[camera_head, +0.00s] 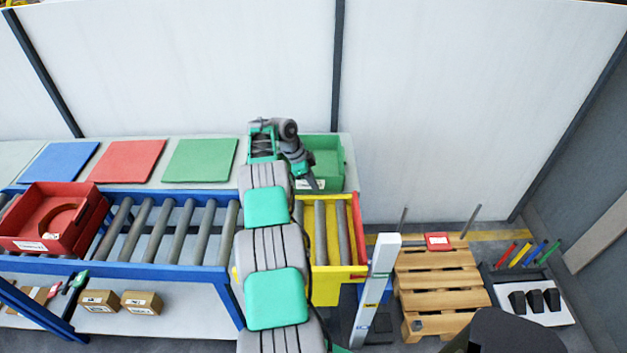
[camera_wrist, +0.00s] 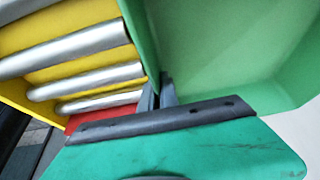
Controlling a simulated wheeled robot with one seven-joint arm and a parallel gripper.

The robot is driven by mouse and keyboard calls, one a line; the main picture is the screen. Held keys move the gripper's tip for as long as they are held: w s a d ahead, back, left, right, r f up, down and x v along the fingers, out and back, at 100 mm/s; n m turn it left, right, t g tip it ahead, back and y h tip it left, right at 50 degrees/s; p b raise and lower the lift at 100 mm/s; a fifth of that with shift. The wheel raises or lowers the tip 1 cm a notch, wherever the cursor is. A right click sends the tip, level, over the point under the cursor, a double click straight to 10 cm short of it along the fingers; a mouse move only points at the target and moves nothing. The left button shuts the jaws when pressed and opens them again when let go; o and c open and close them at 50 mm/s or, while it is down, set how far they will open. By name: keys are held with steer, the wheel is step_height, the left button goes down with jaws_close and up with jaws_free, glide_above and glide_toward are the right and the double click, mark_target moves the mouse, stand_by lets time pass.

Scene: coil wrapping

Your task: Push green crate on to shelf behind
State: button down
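The green crate (camera_head: 325,158) sits at the back, on the grey shelf (camera_head: 352,170) behind the yellow roller section (camera_head: 325,232). Its front wall is close to the shelf's front edge; whether it overhangs the rollers is hard to tell. My gripper (camera_head: 316,186) is at the crate's front wall, pointing down. In the wrist view the crate (camera_wrist: 225,50) fills the upper right, and my fingertips (camera_wrist: 157,92) are close together at its wall, with nothing visibly held. They look shut and seem to touch the wall. My arm hides the crate's left part in the head view.
The yellow section's rollers are empty. Green (camera_head: 200,160), red (camera_head: 127,161) and blue (camera_head: 60,162) mats lie along the shelf to the left. A red crate (camera_head: 88,230) with a coil stands on the blue conveyor. A white wall is behind the shelf. A wooden pallet (camera_head: 440,285) stands right.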

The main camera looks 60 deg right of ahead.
steer(key=c, duration=1.5)
jaws_free()
steer(key=shift+c, duration=0.2)
steer(key=p+v, duration=0.3)
steer(key=v, duration=0.4)
steer(key=shift+r, duration=0.4)
steer(key=shift+w, duration=0.1)
steer(key=shift+w+a, duration=0.1)
